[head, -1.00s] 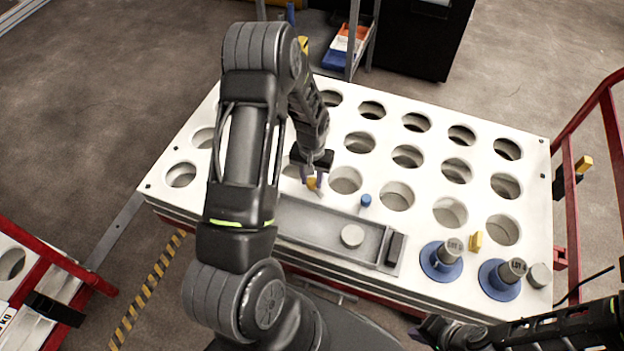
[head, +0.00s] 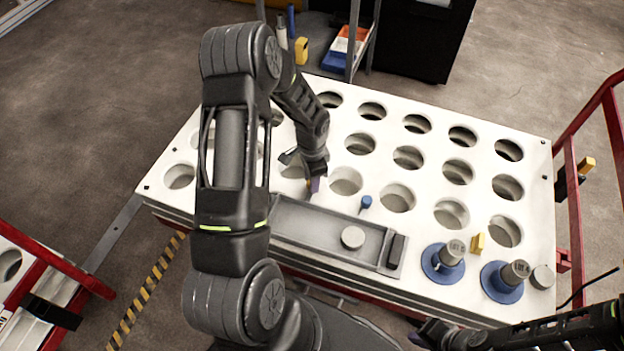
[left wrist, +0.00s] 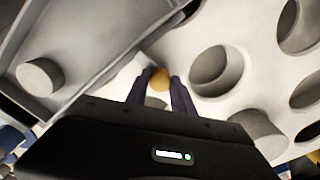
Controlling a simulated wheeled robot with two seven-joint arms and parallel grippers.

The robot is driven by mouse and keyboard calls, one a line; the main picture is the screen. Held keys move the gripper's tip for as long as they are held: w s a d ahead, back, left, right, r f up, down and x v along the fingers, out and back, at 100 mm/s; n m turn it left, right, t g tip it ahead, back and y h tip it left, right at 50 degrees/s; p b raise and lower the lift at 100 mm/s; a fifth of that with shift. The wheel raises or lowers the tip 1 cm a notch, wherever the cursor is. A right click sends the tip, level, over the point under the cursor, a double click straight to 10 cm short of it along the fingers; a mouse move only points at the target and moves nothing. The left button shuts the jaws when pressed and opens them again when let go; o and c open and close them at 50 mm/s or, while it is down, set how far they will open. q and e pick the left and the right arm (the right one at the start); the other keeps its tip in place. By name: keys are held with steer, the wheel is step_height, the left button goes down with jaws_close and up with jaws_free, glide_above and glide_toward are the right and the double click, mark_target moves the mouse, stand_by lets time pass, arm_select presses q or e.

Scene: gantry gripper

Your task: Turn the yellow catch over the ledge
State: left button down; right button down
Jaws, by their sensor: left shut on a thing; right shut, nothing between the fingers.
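My left gripper (head: 315,187) points down at the white table, by the far left edge of the grey recessed tray (head: 296,222). In the left wrist view its two dark fingers (left wrist: 159,90) are shut on the yellow catch (left wrist: 159,77), whose rounded top shows between the tips. The catch is almost wholly hidden by the fingers in the head view. A pale raised strip (left wrist: 127,76) lies just left of the catch; I cannot tell whether it is the ledge. My right gripper (head: 428,333) is shut and empty at the lower right, off the table's near edge.
The white table (head: 330,119) has rows of round holes. A grey puck (head: 352,237) and a black block (head: 396,250) are in the tray. A blue peg (head: 366,202) stands nearby. Two blue-based posts (head: 442,262) (head: 503,281) and a yellow piece (head: 478,243) stand at right.

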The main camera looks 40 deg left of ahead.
arm_select(q)
steer(key=shift+m, duration=0.6)
steer(key=c, duration=1.1)
jaws_free()
steer(key=shift+r, duration=0.1)
step_height(320, 180, up, 8)
steer(key=shift+f+p, duration=0.15)
steer(key=shift+p, duration=0.5)
